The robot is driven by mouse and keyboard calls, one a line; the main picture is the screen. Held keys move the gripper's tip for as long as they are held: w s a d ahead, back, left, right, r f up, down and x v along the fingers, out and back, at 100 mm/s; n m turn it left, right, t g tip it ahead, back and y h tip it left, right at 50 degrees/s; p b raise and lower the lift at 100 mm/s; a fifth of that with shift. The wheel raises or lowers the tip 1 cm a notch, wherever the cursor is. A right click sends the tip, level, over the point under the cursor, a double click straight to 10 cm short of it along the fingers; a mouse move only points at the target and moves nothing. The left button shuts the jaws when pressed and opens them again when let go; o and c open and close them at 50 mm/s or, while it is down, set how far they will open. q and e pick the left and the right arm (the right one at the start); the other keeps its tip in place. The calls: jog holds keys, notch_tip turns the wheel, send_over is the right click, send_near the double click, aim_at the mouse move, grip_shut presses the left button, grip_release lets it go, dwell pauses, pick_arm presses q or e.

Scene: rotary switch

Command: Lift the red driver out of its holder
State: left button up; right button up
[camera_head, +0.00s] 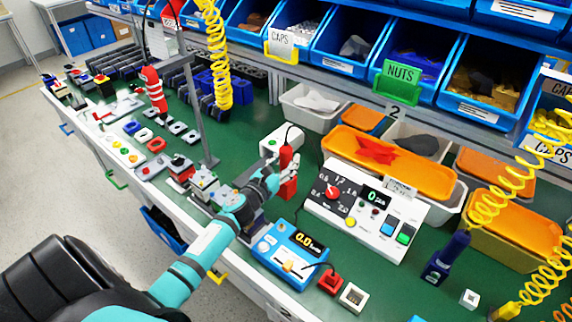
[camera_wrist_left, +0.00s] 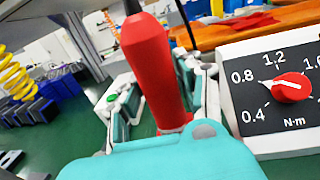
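The red driver (camera_head: 288,172) stands roughly upright on the green bench, left of the white panel with the red rotary knob. In the left wrist view the red driver (camera_wrist_left: 150,70) rises between the fingers and looks tilted. My left gripper (camera_head: 289,174) is at the driver, with one finger on either side. In the left wrist view the left gripper (camera_wrist_left: 162,108) looks open, with a gap between the driver and the left finger. The driver's lower end and its holder are hidden behind the gripper. My right gripper is not in view.
The white control panel (camera_head: 370,212) stands close right of the driver. A blue torque meter (camera_head: 290,252) lies nearer, and a white box (camera_head: 281,139) sits behind. An orange-lidded tray (camera_head: 350,160) is further back. A grey post (camera_head: 196,110) stands to the left.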

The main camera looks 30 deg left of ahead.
aim_at(286, 141)
pick_arm(q)
grip_shut()
jog(key=shift+r, duration=0.15)
notch_tip(286, 141, up, 10)
jog(key=p, duration=0.2)
jog(key=shift+p, duration=0.3)
dwell(0.3)
jog(key=shift+c, duration=1.2)
grip_release()
grip_shut()
